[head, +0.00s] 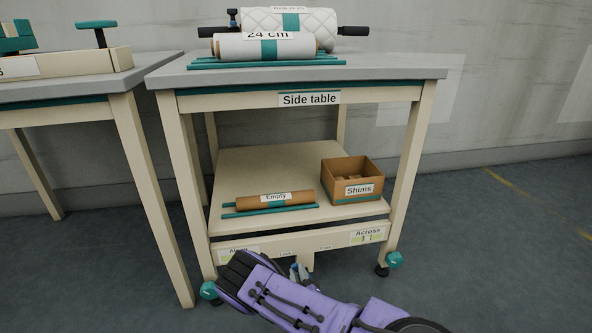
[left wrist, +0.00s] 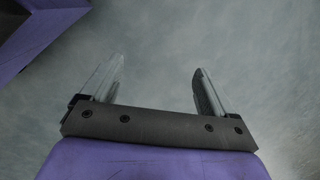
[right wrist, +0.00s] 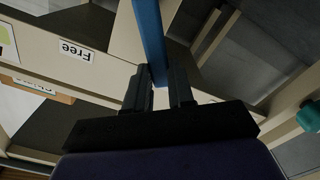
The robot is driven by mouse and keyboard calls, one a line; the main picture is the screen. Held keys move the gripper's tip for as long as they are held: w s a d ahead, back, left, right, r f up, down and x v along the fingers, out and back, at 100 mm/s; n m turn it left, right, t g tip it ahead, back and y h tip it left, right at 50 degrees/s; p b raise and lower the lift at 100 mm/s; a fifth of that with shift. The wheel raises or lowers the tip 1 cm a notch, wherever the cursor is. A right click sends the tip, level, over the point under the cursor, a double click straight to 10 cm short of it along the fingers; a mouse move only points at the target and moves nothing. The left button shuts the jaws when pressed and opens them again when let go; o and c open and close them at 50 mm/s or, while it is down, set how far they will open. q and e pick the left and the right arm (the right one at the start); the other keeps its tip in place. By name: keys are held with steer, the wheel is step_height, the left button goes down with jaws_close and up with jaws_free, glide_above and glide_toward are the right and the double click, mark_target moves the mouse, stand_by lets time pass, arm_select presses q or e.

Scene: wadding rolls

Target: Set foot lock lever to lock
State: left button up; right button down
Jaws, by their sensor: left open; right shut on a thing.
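The foot lock lever is a blue bar (right wrist: 150,38) in the right wrist view, in front of the side table's lower rail. My right gripper (right wrist: 162,82) is shut on its end, one dark finger on each side. The "Lock" label (head: 285,254) is at the left and the "Free" label (head: 325,248) at the right; "Free" also shows upside down in the right wrist view (right wrist: 76,49). My left gripper (left wrist: 158,88) is open and empty over bare floor.
The side table (head: 440,73) carries wadding rolls (head: 268,47) on top. Its lower shelf holds an "Empty" core (head: 295,197) and a "Shims" box (head: 351,180). Teal-marked feet (head: 394,260) stand at the front legs. Another table (head: 90,91) is at left. Floor at right is free.

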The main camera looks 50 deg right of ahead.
steer(key=shift+s+f, duration=0.2)
steer(key=shift+s, duration=0.05)
steer(key=c, duration=1)
jaws_free()
steer(key=shift+o, duration=0.2)
steer(key=shift+w+r, duration=0.1)
steer(key=shift+a, duration=0.1)
arm_select(q)
steer(key=shift+n+g+h, duration=0.3)
steer(key=shift+n, duration=0.1)
steer(key=d+r+p, duration=0.1)
steer(key=s+d+r+p, duration=0.1)
steer(key=r+p, duration=0.1)
steer(key=shift+s+d+r, duration=0.15)
steer(key=shift+d+r, duration=0.05)
steer(key=shift+d, duration=0.15)
arm_select(e)
steer(key=v, duration=1)
steer(key=shift+s, duration=0.25)
